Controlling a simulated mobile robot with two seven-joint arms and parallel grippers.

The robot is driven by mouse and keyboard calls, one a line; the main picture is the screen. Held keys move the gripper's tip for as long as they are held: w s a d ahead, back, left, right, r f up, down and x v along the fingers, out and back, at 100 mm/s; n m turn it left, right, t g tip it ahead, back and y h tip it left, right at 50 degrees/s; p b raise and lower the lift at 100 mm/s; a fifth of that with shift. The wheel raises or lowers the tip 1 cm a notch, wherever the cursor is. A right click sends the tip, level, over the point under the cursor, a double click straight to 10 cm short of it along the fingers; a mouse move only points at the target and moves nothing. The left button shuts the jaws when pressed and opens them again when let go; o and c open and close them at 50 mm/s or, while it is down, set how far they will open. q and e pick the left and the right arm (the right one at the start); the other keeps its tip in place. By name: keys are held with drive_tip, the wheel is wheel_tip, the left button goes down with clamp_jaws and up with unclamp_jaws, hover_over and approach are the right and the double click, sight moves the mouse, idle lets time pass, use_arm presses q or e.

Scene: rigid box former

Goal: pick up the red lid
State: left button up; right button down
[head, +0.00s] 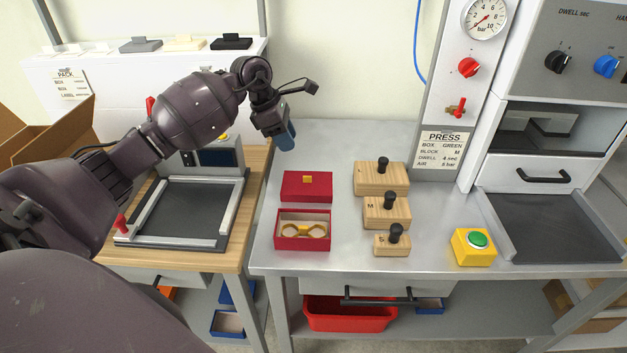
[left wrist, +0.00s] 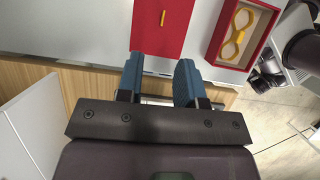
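The red lid (head: 294,190) lies flat on the grey metal table, with a small yellow tab on top. It also shows in the left wrist view (left wrist: 150,35), just beyond the fingertips. The open red box (head: 288,243) sits just in front of the lid, with a pale insert and a yellow piece inside. My left gripper (head: 286,136) is above the table, behind and a little left of the lid, apart from it. Its two blue fingers (left wrist: 158,72) are spread with nothing between them. My right gripper is in neither view.
Wooden blocks with black knobs (head: 381,180) stand right of the lid. A yellow box with a green button (head: 473,246) and the press (head: 530,172) are farther right. A wooden bench with a black fixture (head: 190,208) is at left. The table behind the lid is clear.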

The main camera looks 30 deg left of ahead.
use_arm(q)
approach(307, 183)
drive_tip(key=shift+w+d+f, duration=0.4)
drive_tip(key=shift+w+f, duration=0.15)
drive_tip(key=shift+w, duration=0.1)
drive_tip(key=shift+d+x, duration=0.15)
drive_tip(key=shift+x, duration=1.15)
drive_tip(key=shift+d+x, duration=0.15)
drive_tip(key=shift+x, duration=1.1)
drive_tip(key=shift+r, duration=0.1)
clamp_jaws()
